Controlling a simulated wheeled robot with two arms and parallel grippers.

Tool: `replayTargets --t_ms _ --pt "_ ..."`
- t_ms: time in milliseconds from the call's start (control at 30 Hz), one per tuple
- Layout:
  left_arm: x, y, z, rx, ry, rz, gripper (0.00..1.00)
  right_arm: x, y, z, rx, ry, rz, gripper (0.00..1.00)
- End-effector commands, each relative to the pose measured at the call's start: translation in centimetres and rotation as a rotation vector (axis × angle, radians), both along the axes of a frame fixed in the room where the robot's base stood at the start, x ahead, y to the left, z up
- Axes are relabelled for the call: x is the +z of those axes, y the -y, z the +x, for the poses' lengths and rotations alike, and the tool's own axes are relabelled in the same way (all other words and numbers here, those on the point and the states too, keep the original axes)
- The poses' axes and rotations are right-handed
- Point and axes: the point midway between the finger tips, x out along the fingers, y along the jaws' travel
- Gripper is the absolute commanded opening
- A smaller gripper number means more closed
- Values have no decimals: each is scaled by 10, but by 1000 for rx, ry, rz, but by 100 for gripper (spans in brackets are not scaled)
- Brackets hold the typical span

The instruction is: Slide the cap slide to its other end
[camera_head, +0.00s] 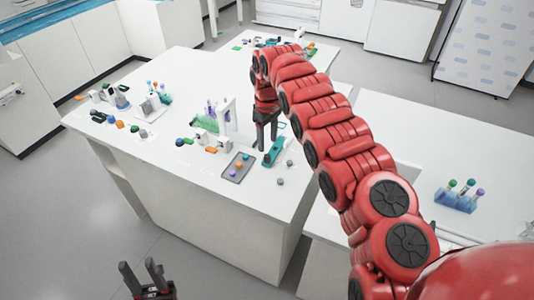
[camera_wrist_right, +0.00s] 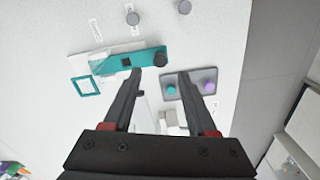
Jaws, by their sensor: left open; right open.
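A teal track piece (camera_head: 275,150) lies on the white table near my right gripper. In the right wrist view the teal track (camera_wrist_right: 110,66) runs left to right, with a small dark square on it and a dark round cap (camera_wrist_right: 160,60) at its right end. I cannot tell for sure which part is the cap slide. My right gripper (camera_head: 266,146) is open and points down over the table beside the track. In the right wrist view its fingertips (camera_wrist_right: 160,73) are apart near the dark cap, with nothing between them. My left gripper (camera_head: 142,272) is open and empty, low at the left, away from the table.
A grey tray (camera_head: 229,174) with coloured balls lies beside the track. Two grey round pieces (camera_head: 280,181) lie nearby. A white stand (camera_head: 231,112) and several small coloured items are further left. A rack of tubes (camera_head: 455,200) stands on the right table.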

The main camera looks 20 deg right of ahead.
Motion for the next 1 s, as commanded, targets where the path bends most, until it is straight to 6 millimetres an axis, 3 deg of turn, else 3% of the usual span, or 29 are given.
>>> replayTargets --t_ms 200,333,733,767,1000 --pt "17 0 0 0 0 0 41 -43 -2 -1 2 -1 3 58" --pt "19 0 0 0 0 0 41 -59 -2 0 4 2 3 58" --pt "20 0 0 0 0 0 41 -68 -1 1 2 4 1 58" --pt "20 0 0 0 0 0 41 -68 -1 1 2 4 1 56" --pt "20 0 0 0 0 0 41 -68 -1 1 2 4 0 13"
